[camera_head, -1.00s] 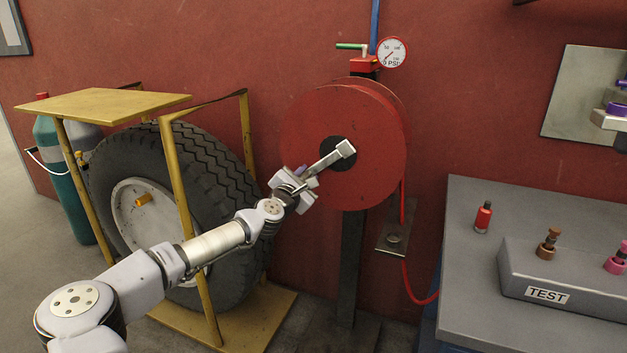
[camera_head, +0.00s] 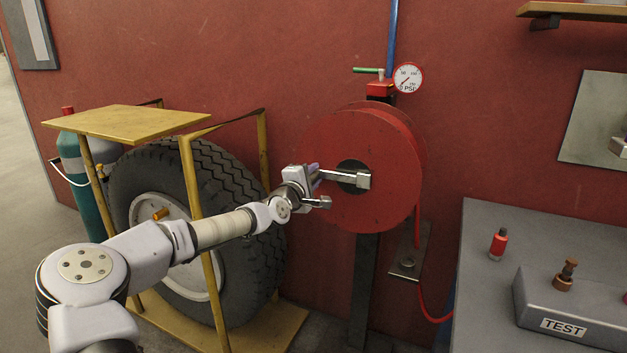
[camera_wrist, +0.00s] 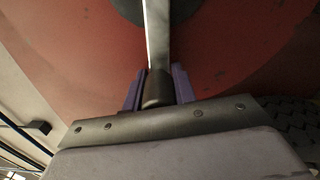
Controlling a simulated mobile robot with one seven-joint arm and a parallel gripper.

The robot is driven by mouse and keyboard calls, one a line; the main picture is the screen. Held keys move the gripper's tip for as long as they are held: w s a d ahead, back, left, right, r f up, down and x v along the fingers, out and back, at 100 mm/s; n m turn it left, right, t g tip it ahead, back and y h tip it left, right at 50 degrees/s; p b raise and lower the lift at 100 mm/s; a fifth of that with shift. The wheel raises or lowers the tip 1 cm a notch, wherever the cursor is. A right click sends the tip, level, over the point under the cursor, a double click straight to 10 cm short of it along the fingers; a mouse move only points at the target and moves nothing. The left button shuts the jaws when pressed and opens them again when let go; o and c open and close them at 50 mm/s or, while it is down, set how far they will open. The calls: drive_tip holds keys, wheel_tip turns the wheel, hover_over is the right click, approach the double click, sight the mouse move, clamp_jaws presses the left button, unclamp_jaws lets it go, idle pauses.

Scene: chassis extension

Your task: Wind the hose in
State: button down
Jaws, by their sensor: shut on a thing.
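The red hose reel (camera_head: 375,205) stands on a dark post against the red wall in the head view. Its metal crank arm (camera_head: 340,175) runs left from the dark hub, nearly level. My gripper (camera_head: 316,184) is at the crank's outer end, left of the hub. In the wrist view, the purple jaws of my gripper (camera_wrist: 157,88) are shut around the dark crank handle (camera_wrist: 158,90), with the crank arm (camera_wrist: 157,35) leading up to the hub. The red hose (camera_head: 418,215) hangs from the reel's right side and curves down to the right.
A yellow rack (camera_head: 190,190) with a large tire (camera_head: 237,190) stands left, close behind my arm. A grey bench (camera_head: 480,270) with a test block (camera_head: 545,305) is at the right. A pressure gauge (camera_head: 408,77) and green-handled valve (camera_head: 368,70) sit above the reel.

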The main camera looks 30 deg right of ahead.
drive_tip(key=shift+r, duration=0.2)
idle(0.3)
drive_tip(key=c, duration=1.1)
unclamp_jaws()
drive_tip(key=shift+s+a+f, duration=0.1)
drive_tip(key=shift+s+a, duration=0.05)
drive_tip(key=shift+a, duration=0.1)
drive_tip(key=b+v, duration=0.2)
drive_tip(key=v, duration=1.1)
drive_tip(key=shift+s+b, duration=0.15)
drive_tip(key=shift+b, duration=0.15)
